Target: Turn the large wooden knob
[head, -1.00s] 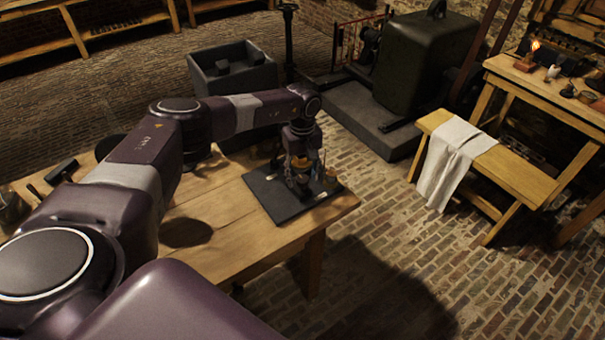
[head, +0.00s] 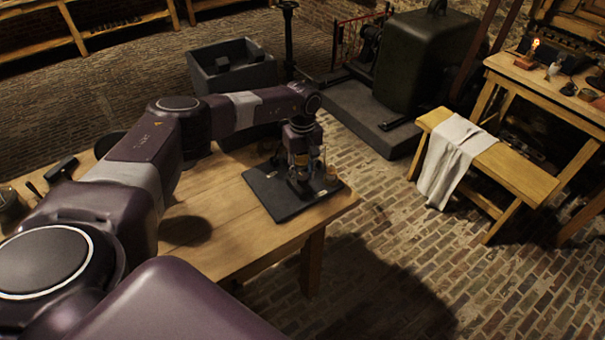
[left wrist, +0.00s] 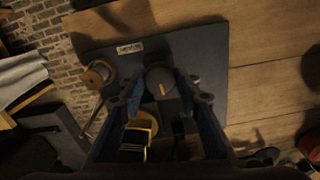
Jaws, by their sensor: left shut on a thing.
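A round dark knob with a pale pointer line (left wrist: 160,82) stands on a dark board (left wrist: 205,55), which has a small pale label. I take it as the large wooden knob; its colour is hard to judge in this light. My left gripper (left wrist: 161,88) reaches down over the board with a finger on each side of the knob, shut on it. In the head view the left gripper (head: 299,178) stands above the board (head: 270,192) and hides the knob. My right gripper is in neither view.
The board lies on a wooden table (head: 240,235) near its right end. A round wooden-coloured part (left wrist: 98,74) and a yellowish part (left wrist: 138,130) sit beside the fingers. A hammer (head: 62,168) lies at the table's left. A bench with a cloth (head: 452,150) stands apart on the right.

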